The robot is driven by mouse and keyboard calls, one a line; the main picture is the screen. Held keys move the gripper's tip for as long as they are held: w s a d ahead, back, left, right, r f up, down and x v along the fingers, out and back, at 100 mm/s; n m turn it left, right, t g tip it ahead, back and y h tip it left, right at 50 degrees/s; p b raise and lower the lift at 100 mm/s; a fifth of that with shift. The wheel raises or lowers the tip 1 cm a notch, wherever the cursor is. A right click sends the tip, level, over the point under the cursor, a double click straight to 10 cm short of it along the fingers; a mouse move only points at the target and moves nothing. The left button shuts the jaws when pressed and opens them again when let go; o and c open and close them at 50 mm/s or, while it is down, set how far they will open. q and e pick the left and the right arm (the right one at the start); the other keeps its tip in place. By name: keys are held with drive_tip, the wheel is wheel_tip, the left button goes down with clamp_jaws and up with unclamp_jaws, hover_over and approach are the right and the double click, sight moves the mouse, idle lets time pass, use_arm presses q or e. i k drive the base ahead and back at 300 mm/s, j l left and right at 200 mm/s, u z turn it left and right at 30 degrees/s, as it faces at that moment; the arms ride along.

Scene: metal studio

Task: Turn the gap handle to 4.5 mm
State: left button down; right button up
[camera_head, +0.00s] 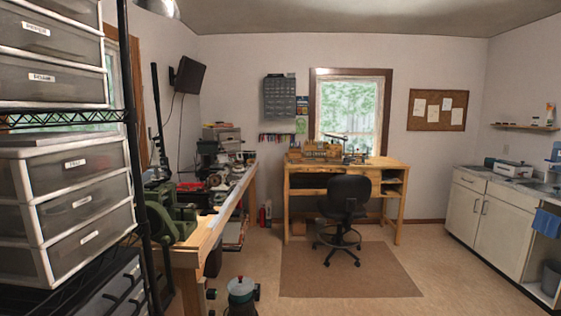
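I cannot make out a gap handle or any millimetre scale at this distance. A green machine (170,215) is at the near end of the long wooden bench on the left, with a tall dark upright lever (158,110) beside it. I cannot tell whether the gap handle belongs to it. The storage rack partly hides this machine on its left. Neither of my grippers is in view.
A drawer rack (75,205) fills the left foreground. The wooden bench (205,238) carries clutter. A black chair (346,200) is before the desk (390,163). White cabinets (490,215) line the right. Open floor lies centre-right.

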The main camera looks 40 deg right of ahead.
sight(157, 176)
drive_tip(key=z, duration=0.5)
drive_tip(key=u, duration=0.65)
drive_tip(key=i+l+u, duration=0.25)
drive_tip(key=l+u, duration=0.15)
drive_tip(key=l, duration=0.25)
drive_tip(key=i+l+u, duration=0.1)
drive_tip(key=l+u, duration=0.3)
drive_tip(key=l, duration=0.25)
drive_tip(key=l+u, duration=0.4)
drive_tip(key=l, duration=0.35)
